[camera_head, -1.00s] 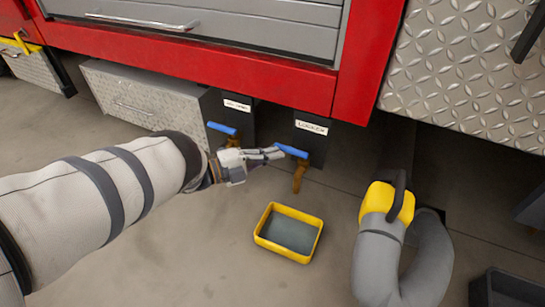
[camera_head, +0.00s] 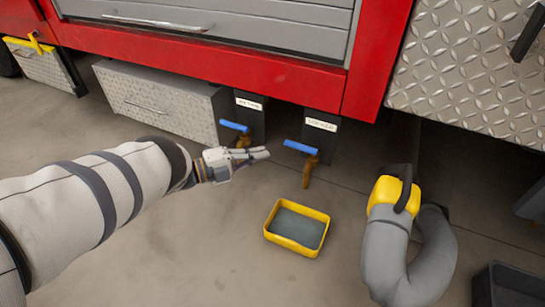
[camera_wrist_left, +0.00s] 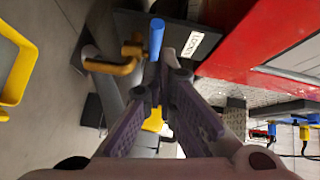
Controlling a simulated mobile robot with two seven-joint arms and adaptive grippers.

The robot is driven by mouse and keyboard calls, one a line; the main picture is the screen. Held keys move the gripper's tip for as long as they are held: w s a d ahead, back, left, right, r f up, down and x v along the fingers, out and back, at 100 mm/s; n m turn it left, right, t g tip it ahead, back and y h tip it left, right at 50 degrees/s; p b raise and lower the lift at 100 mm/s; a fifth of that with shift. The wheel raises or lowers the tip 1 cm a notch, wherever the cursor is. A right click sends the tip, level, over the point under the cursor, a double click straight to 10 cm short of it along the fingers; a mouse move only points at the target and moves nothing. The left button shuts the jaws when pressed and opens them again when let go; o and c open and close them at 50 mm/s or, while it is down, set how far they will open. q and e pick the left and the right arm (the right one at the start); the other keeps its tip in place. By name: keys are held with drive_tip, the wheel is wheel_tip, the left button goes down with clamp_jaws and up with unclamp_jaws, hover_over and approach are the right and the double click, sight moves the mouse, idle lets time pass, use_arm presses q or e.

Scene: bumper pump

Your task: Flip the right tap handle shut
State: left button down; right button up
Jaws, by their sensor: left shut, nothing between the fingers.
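The right tap has a blue handle (camera_head: 301,148) and a brass-coloured body and spout (camera_head: 308,172) below a dark labelled panel (camera_head: 319,134). The handle lies across the top of the spout, tilted slightly down to the right. My left gripper (camera_head: 267,153) is shut and empty, just left of this handle with a small gap. In the left wrist view, the blue handle (camera_wrist_left: 156,38) and brass tap (camera_wrist_left: 120,66) are just beyond the fingertips (camera_wrist_left: 162,82). The left tap's blue handle (camera_head: 234,126) is above and left of the gripper. My right gripper is out of view.
A yellow-rimmed tray (camera_head: 297,247) sits on the floor below the right tap. A thick grey hose (camera_head: 385,255) with a yellow end (camera_head: 392,193) stands to the right. The red bumper (camera_head: 240,77) overhangs the taps. Floor left of the tray is clear.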

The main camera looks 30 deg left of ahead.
use_arm(q)
drive_tip(key=a, duration=0.2)
drive_tip(key=s+a, duration=0.1)
drive_tip(key=a, duration=0.1)
drive_tip(key=shift+s+a+r, duration=0.2)
drive_tip(key=shift+a, duration=0.15)
